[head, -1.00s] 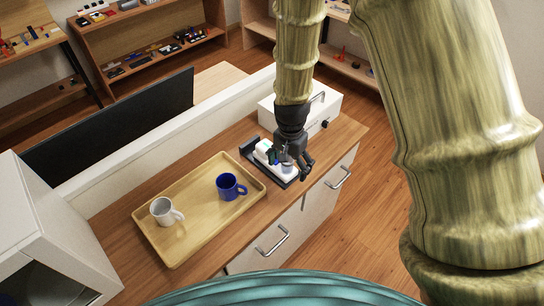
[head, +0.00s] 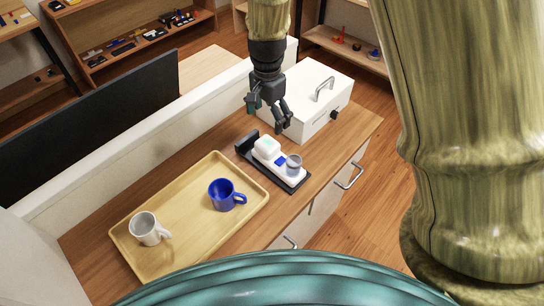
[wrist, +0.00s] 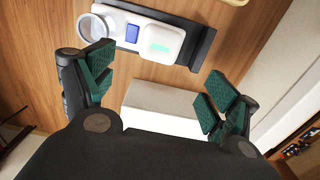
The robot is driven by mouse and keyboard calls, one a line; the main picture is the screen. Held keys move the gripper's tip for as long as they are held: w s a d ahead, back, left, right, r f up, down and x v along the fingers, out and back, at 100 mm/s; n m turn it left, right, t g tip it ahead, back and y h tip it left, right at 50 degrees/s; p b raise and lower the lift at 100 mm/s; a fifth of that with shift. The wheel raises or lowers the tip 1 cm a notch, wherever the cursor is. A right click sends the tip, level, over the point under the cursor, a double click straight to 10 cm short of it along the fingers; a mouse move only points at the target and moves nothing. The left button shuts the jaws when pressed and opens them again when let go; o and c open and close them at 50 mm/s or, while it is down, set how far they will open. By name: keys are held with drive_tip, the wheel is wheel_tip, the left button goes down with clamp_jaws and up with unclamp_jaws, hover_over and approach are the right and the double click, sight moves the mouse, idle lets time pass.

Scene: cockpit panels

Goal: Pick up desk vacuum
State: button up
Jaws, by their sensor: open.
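A white device with a blue panel, a pale green patch and a round grey cup, most likely the desk vacuum (head: 267,148), lies on a black tray (head: 246,145) on the wooden counter. It also shows at the top of the wrist view (wrist: 160,40). My gripper (head: 268,116) is open and empty, pointing down above and behind the device, apart from it. In the wrist view its spread green-padded fingers (wrist: 160,92) are below the device, with nothing between them touching.
A white box (head: 325,90) with a metal handle and black knob stands right behind my gripper. A wooden tray (head: 180,185) with a white mug (head: 145,230) and a blue mug (head: 222,195) lies to the left. A low white wall with a dark panel (head: 100,125) borders the counter's back.

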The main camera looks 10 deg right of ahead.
sight(267, 142)
drive_tip(key=shift+w+f, duration=0.3)
drive_tip(key=shift+f, duration=0.15)
drive_tip(key=shift+s+f, duration=0.25)
drive_tip(key=shift+f, duration=0.3)
drive_tip(key=f+p, duration=0.1)
drive_tip(key=f, duration=0.2)
drive_tip(key=shift+w, duration=0.2)
drive_tip(key=shift+s+a+f+p, duration=0.1)
drive_tip(key=shift+s+f+p, duration=0.1)
drive_tip(key=shift+f+p, duration=0.45)
drive_tip(key=shift+s+a+f+p, duration=0.1)
drive_tip(key=shift+s+f+p, duration=0.15)
drive_tip(key=shift+f, duration=0.65)
drive_tip(key=shift+f+p, duration=0.6)
drive_tip(key=shift+f, duration=1.05)
drive_tip(key=c, duration=1.4)
drive_tip(key=shift+o, duration=0.2)
drive_tip(key=shift+r, duration=0.15)
